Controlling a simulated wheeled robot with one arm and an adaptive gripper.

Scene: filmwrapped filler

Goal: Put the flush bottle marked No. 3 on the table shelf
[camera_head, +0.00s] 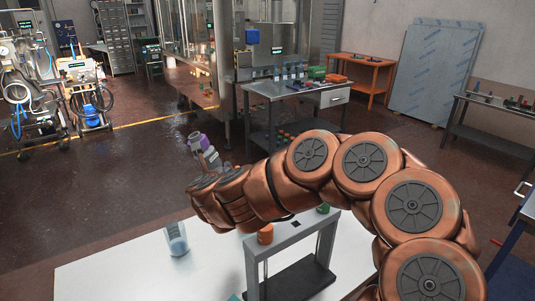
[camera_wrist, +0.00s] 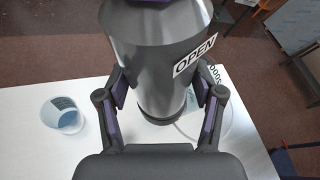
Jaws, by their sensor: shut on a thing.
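My gripper (camera_wrist: 163,100) is shut on a shiny grey cylinder (camera_wrist: 150,58), with a purple-padded finger on each side. The cylinder has a white label reading "OPEN" and a second label partly hidden behind its edge; no No. 3 shows, so I cannot tell whether it is the flush bottle. In the head view my gripper (camera_head: 207,160) and the purple-and-grey held thing (camera_head: 198,143) are beyond the white bench. A steel table (camera_head: 262,93) has several blue-capped bottles (camera_head: 285,72) on top. Its lower shelf (camera_head: 262,140) carries small orange and green items.
A clear cup (camera_head: 177,240) with blue on it stands on the white bench (camera_head: 110,275), beside a grey frame (camera_head: 285,241) with an orange item on top. Green and orange bins stand on the steel table. An orange table (camera_head: 362,62) is behind it. Floor left of the steel table is open.

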